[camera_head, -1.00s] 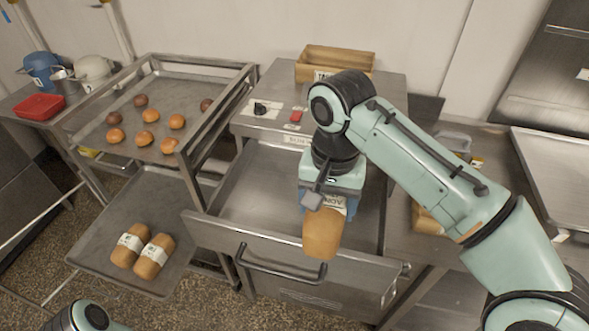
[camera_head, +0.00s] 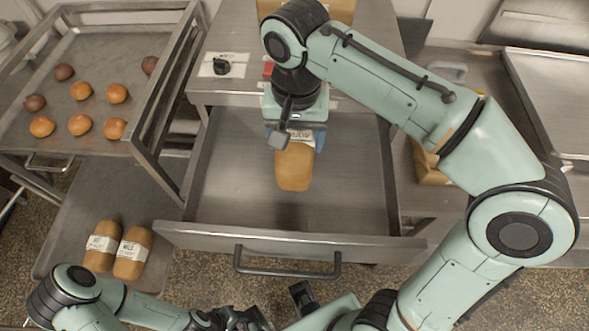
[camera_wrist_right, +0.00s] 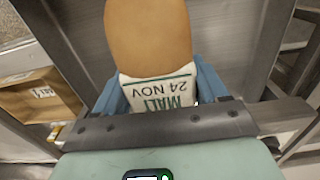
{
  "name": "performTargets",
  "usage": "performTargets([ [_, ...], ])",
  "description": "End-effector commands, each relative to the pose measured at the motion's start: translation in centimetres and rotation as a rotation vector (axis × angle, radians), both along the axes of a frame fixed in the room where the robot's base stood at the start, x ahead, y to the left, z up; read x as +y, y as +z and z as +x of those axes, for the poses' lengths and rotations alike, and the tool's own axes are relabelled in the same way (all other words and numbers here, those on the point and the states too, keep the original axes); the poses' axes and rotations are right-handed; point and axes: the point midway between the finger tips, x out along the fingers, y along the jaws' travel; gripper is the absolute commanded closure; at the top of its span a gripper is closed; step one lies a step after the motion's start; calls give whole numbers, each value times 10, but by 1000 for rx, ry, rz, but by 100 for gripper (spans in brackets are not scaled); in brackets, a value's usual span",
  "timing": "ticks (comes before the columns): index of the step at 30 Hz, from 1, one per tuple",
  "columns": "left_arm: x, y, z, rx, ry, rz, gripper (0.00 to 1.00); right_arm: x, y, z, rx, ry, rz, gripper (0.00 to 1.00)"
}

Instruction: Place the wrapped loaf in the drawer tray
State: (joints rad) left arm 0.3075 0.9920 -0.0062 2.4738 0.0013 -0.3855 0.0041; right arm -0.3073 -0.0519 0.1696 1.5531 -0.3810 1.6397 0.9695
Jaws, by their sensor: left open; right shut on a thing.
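The wrapped loaf (camera_head: 294,169) is brown with a white paper band. My right gripper (camera_head: 294,140) is shut on it at the band. The loaf is over the open metal drawer tray (camera_head: 350,200); whether it touches the floor cannot be told. In the right wrist view the loaf (camera_wrist_right: 148,38) points away from the gripper (camera_wrist_right: 160,100), and its band reads "MALT 24 NOV". The blue fingers are on both sides of the band. My left gripper (camera_head: 245,318) is at the bottom edge, partly cut off, away from the drawer.
Two banded loaves (camera_head: 118,250) lie on a lower rack tray (camera_head: 90,205) at left. Several buns (camera_head: 80,92) sit on the upper tray (camera_head: 125,60). The drawer front (camera_head: 200,237) with its handle (camera_head: 287,270) borders the near side. A brown paper package (camera_head: 428,166) stands at right.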

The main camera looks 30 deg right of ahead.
Motion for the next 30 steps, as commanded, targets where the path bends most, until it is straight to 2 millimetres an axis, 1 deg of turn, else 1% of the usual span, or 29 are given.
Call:
performTargets([
  [1,0,-7,-2,2,0,0,57,0,-18,-1,5,0,-2,65],
  [3,0,-11,-4,4,0,0,57,0,-35,-1,4,1,-1,65],
  [6,0,-16,-5,6,0,0,57,0,-55,0,3,0,-1,65],
  [9,0,-18,-6,6,0,0,57,0,-67,0,1,0,1,65],
  [14,0,-20,-6,7,0,0,57,0,-79,0,1,0,1,65],
  [19,0,-26,-8,9,0,0,57,0,-106,0,2,-1,0,65],
  [21,0,-27,-8,9,0,0,57,0,-113,0,2,0,0,65],
  [23,0,-28,-8,9,0,0,57,0,-115,0,-1,0,1,65],
  [30,0,-27,-8,9,0,0,57,0,-115,1,-2,0,1,65],
])
